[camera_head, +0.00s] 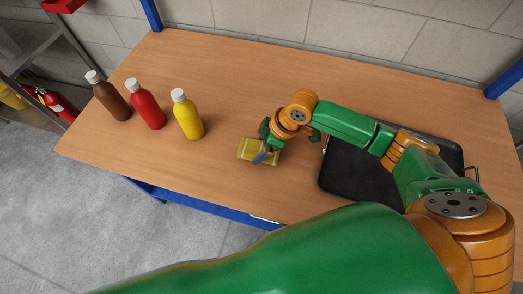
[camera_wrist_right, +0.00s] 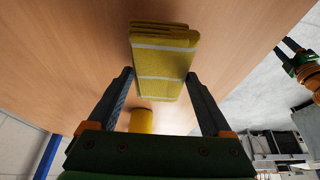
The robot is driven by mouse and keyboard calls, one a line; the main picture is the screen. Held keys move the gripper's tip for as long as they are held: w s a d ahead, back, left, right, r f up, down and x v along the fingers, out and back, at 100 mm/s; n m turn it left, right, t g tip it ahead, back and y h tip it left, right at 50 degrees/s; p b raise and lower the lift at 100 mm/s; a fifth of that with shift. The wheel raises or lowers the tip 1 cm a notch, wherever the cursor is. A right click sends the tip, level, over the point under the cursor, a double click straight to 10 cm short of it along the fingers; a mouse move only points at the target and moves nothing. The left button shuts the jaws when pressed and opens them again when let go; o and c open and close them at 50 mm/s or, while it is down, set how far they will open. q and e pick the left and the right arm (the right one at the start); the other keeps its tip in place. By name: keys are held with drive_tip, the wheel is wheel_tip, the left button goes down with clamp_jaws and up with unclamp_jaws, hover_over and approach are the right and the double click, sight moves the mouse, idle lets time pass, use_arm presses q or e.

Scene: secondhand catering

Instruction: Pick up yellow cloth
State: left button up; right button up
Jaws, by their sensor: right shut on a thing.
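The yellow cloth (camera_head: 246,146) is a folded block with pale stripes, near the front middle of the wooden table. In the right wrist view the cloth (camera_wrist_right: 165,62) sits between the two dark fingers. My right gripper (camera_head: 266,153) is shut on it; the fingers hide part of it in the head view. I cannot tell whether the cloth touches the table. My left gripper (camera_wrist_right: 287,49) shows small at the right edge of the right wrist view, empty, with its fingers apart.
A brown bottle (camera_head: 111,100), a red bottle (camera_head: 146,105) and a yellow bottle (camera_head: 187,117) stand left of the cloth on the table (camera_head: 240,80). A black tray (camera_head: 345,180) lies to the right under my right arm. The table's back middle is clear.

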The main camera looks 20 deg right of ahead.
drive_tip(key=s+r, duration=0.2)
drive_tip(key=r, duration=0.1)
drive_tip(key=s+r+p, duration=0.1)
drive_tip(key=shift+s+a+r, duration=0.25)
drive_tip(key=shift+a+r, duration=0.1)
drive_tip(key=s+a+r+p, duration=0.2)
drive_tip(key=s+r+p, duration=0.3)
drive_tip(key=s, duration=0.5)
drive_tip(key=shift+s+r+p, duration=0.2)
drive_tip(key=shift+r+p, duration=0.05)
drive_tip(key=shift+p, duration=0.55)
